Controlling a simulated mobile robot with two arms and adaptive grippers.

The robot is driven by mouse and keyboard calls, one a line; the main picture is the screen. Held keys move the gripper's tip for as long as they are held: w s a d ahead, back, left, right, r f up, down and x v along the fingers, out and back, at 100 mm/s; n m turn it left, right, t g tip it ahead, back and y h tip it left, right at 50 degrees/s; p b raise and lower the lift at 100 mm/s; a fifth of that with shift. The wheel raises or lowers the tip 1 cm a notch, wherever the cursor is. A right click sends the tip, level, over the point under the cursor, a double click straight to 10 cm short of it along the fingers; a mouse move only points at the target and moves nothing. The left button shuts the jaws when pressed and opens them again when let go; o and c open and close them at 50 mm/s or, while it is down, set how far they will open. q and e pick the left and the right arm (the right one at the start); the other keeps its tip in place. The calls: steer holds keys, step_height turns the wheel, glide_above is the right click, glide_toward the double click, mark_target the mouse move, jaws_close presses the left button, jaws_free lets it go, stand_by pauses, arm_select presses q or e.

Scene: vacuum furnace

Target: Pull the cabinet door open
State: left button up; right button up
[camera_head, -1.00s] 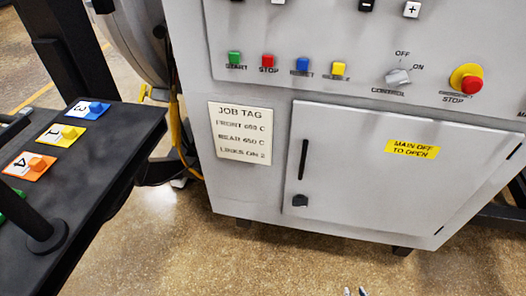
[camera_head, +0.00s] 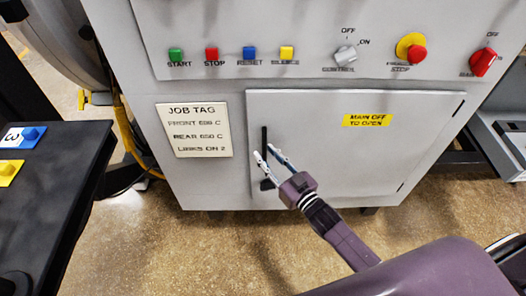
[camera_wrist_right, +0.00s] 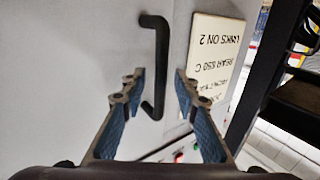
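The grey cabinet door (camera_head: 370,155) appears shut in its frame, with a yellow "MAIN OFF TO OPEN" label (camera_head: 367,120). Its black upright bar handle (camera_head: 264,138) is near the door's left edge, above a small black latch knob (camera_head: 267,184). My right gripper (camera_head: 263,152) is in front of the handle's lower part. In the right wrist view the same handle (camera_wrist_right: 156,60) shows between the two spread fingers (camera_wrist_right: 160,85), with a gap on each side. Whether the fingertips reach around the bar is unclear. My left gripper is out of view.
The job tag (camera_head: 195,130) is left of the door. Above are buttons, the control switch (camera_head: 345,54) and a red stop knob (camera_head: 411,50). A dark table (camera_head: 60,190) with numbered tiles stands at left. The floor in front is open.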

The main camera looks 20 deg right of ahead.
steer(key=shift+x, duration=0.8)
jaws_close()
